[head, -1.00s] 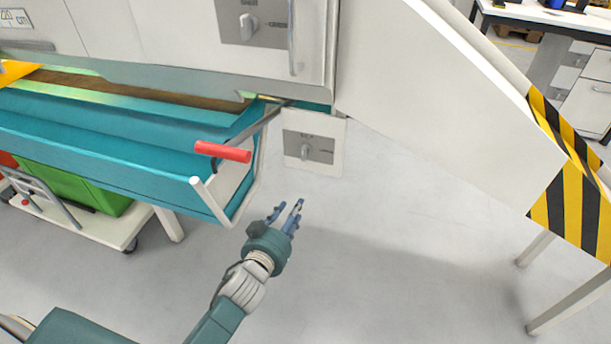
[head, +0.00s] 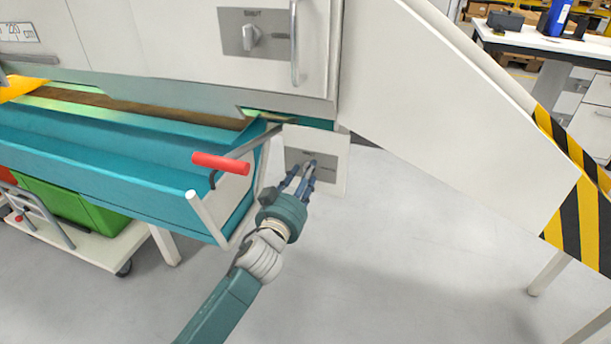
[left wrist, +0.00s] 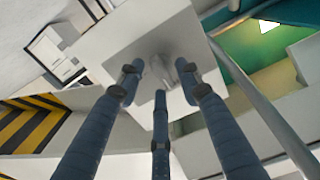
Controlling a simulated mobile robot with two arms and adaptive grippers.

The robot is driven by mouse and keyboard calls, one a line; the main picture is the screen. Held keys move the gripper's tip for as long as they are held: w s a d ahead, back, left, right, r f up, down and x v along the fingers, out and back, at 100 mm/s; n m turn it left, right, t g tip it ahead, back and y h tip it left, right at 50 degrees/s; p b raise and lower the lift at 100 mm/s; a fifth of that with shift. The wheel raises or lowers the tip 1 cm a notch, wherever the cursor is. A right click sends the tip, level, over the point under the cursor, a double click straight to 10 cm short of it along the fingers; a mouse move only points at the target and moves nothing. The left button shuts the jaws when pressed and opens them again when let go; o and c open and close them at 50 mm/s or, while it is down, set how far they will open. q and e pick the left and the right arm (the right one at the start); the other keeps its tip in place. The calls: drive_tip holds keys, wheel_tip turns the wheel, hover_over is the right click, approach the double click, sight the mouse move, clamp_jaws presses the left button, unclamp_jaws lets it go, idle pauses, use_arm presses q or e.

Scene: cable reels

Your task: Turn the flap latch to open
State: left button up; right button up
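A small white panel (head: 336,171) hangs low at the machine's right part, with a grey latch plate (head: 329,164) on it. My left gripper (head: 302,172) is in front of this plate and hides the knob in the head view. In the left wrist view, a grey knob (left wrist: 161,66) stands out from the plate just beyond my left gripper (left wrist: 158,84). Its three fingers are spread apart, pointing at the knob. I cannot tell whether any finger touches it. My right gripper is not in view.
A similar knob (head: 250,38) sits higher, on a door with a bar handle (head: 294,42). A red-handled lever (head: 221,163) stands left of my left gripper, by the teal trough (head: 110,165). A sloping white housing (head: 430,85) is at right. The floor below is clear.

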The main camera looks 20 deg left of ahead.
use_arm(q)
drive_tip(key=shift+w, duration=0.35)
clamp_jaws()
